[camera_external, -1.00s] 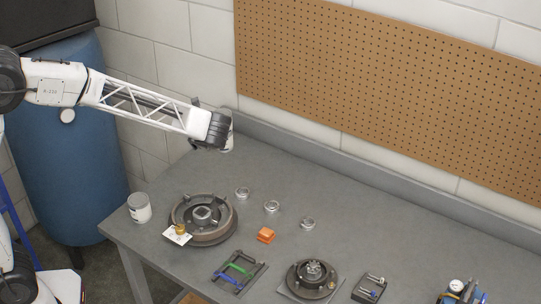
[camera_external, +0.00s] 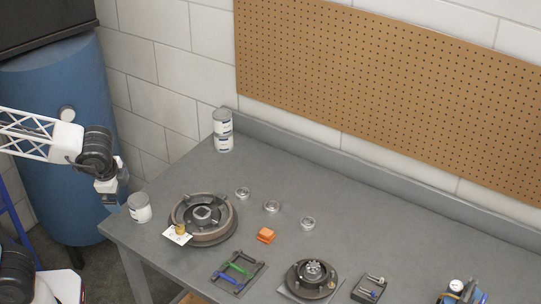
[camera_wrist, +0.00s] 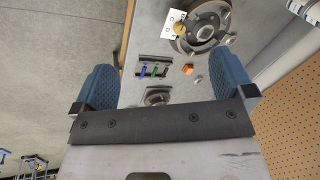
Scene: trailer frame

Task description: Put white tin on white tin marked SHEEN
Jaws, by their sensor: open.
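Two white tins stand stacked in the back left corner of the bench, an upper tin (camera_external: 222,121) on a lower tin (camera_external: 223,143). Their labels are too small to read. A third white tin (camera_external: 139,208) stands upright by the bench's left edge. My gripper (camera_external: 114,196) is open and empty, left of this third tin and apart from the stack. In the wrist view, its two blue fingers are wide apart with nothing between them (camera_wrist: 165,65). White tins (camera_wrist: 302,9) show, partly cut off, at the top right there.
A large round hub (camera_external: 203,217) with a card beside it lies near the third tin. Small metal rings, an orange block (camera_external: 265,235), a green-and-blue-handled fixture (camera_external: 238,271) and a smaller hub (camera_external: 312,280) are on the bench (camera_external: 330,195). A pegboard wall is behind.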

